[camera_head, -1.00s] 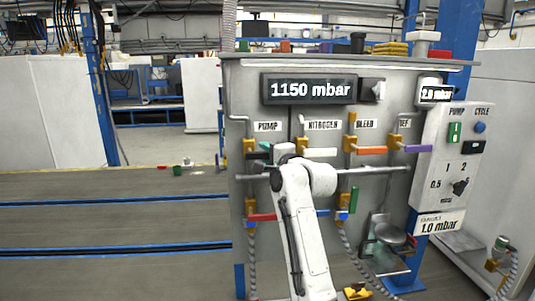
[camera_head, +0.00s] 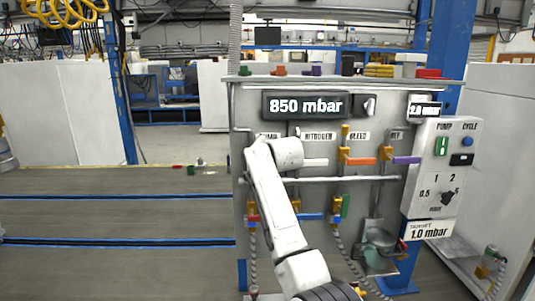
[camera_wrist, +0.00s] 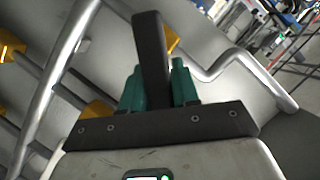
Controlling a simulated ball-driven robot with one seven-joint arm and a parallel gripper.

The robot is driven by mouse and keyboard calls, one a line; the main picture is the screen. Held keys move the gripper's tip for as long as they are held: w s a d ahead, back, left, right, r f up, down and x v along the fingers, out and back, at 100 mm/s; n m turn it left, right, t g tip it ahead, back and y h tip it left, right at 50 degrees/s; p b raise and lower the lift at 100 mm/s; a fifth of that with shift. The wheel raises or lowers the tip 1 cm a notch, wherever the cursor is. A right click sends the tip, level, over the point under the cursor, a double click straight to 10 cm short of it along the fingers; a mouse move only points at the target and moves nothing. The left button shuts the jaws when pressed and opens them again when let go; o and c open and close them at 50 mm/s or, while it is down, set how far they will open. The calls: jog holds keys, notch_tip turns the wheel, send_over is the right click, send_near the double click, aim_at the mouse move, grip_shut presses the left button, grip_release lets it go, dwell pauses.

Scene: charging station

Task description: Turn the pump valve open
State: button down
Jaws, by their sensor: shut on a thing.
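The pump valve stands under the PUMP label (camera_head: 268,135) on the grey panel. My white arm hides most of it in the head view. In the wrist view its black lever (camera_wrist: 150,48) stands between the two green fingers of my gripper (camera_wrist: 158,88), which is shut on it. The lever sticks out past the fingertips, with a yellow valve part (camera_wrist: 172,42) behind it. My gripper is hidden behind my arm in the head view. The pressure display (camera_head: 305,105) reads 850 mbar.
To the right are the white nitrogen lever (camera_head: 315,162), orange bleed lever (camera_head: 362,161) and purple lever (camera_head: 406,160). A horizontal pipe (camera_head: 350,180) runs just below them. A control box (camera_head: 440,165) hangs at the right. Open floor lies to the left.

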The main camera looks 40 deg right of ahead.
jog(key=a+n+g+h, duration=0.1)
jog(key=n, duration=0.1)
jog(key=w+n, duration=0.1)
jog(key=n, duration=0.1)
jog(key=a+r+n+g+h, duration=0.1)
jog(key=shift+w+a+n+g+h, duration=0.3)
jog(key=shift+w+n, duration=0.1)
dwell(0.4)
jog(key=c, duration=0.9)
grip_release()
jog(key=shift+a+r, duration=0.1)
jog(key=b+v, duration=0.2)
jog(key=v, duration=0.8)
jog(key=shift+s+a, duration=0.2)
jog(key=shift+a, duration=0.05)
